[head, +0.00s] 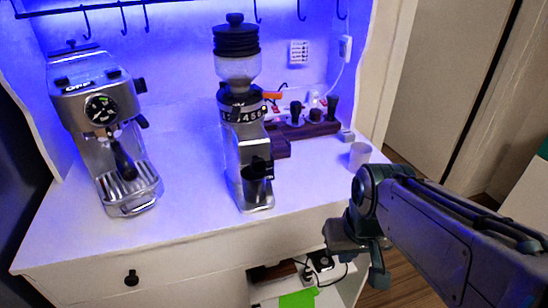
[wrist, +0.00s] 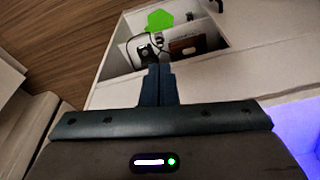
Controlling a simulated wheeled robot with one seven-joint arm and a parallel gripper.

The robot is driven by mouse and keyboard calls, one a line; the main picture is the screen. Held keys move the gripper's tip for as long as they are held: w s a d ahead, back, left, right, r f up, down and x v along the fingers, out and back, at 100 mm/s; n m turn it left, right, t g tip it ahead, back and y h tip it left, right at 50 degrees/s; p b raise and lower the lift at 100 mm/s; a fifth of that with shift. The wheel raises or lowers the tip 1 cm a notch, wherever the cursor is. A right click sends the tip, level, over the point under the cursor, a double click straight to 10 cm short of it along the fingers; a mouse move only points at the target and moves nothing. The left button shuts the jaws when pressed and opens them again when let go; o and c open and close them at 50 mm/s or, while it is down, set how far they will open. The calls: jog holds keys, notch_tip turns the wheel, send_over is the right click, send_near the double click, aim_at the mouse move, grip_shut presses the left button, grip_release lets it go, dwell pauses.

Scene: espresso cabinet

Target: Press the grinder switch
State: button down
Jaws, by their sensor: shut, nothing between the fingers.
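The coffee grinder (head: 241,125), silver with a dark ribbed lid and a clear hopper, stands upright in the middle of the white cabinet top. A numbered dark collar (head: 243,113) rings it below the hopper. I cannot clearly make out its switch. My gripper (head: 378,278) is at the lower right in the head view, off the cabinet's front right, apart from the grinder. In the wrist view my gripper (wrist: 158,68) has its fingers together with nothing between them. They point toward the open compartment; the grinder is not in that view.
A silver espresso machine (head: 105,125) stands left of the grinder. A dark wooden stand (head: 318,130) with tools and a white cup (head: 359,155) are at the right. The open compartment below holds a green item (head: 298,299), also in the wrist view (wrist: 159,20). Front counter space is clear.

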aim_at(270, 173)
jog(key=w+a+r+n+y+b, duration=0.1)
jog(key=w+a+r+n+y, duration=0.1)
jog(key=w+r+n, duration=0.3)
jog(key=w+a+r+n+t+y+b, duration=0.1)
jog(key=w+a+r+n+y, duration=0.2)
jog(key=n, duration=1.1)
jog(key=shift+w+a+r+n+t+y, duration=0.3)
jog(key=shift+w+a+r, duration=0.7)
jog(key=shift+w+r, duration=0.85)
jog(key=shift+w+f, duration=0.1)
jog(key=shift+f, duration=0.05)
jog(key=shift+f, duration=0.1)
jog(key=x, duration=1)
jog(key=shift+w+f, duration=0.1)
jog(key=shift+w+a+p, duration=0.15)
jog(key=shift+w+p, duration=0.1)
jog(key=shift+w, duration=0.3)
jog(key=shift+w+a+p, duration=0.15)
jog(key=shift+w+p, duration=0.05)
jog(key=shift+w, duration=0.35)
jog(key=shift+w+a, duration=0.2)
jog(key=shift+w, duration=0.5)
